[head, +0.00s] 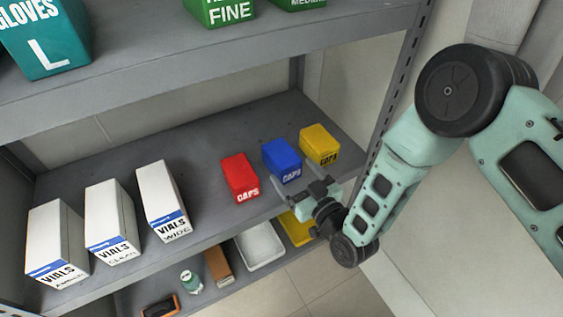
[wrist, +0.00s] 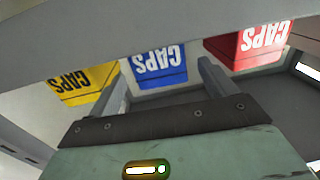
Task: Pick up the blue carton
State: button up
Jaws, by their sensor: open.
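The blue carton (head: 282,161), marked CAPS, stands on the middle shelf between a red carton (head: 239,178) and a yellow carton (head: 319,145). My gripper (head: 298,184) is open and empty, just in front of the blue carton, with its fingers pointing toward the shelf. In the wrist view the blue carton (wrist: 159,66) appears upside down beyond the two spread fingers, roughly between them. The yellow carton (wrist: 82,83) is to its left and the red carton (wrist: 248,48) to its right in that view. No contact with the blue carton is visible.
Several white VIALS boxes (head: 113,222) stand at the left of the same shelf (head: 205,150). An upper shelf (head: 200,60) with green boxes is above. A lower shelf holds a white tray (head: 260,246) and a yellow tray (head: 297,228). A metal upright (head: 395,95) stands at right.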

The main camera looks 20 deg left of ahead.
aim_at(284, 159)
jog(key=shift+r+b+x, duration=0.2)
jog(key=shift+b+x, duration=0.4)
jog(key=shift+x, duration=2.35)
jog(key=c, duration=1.1)
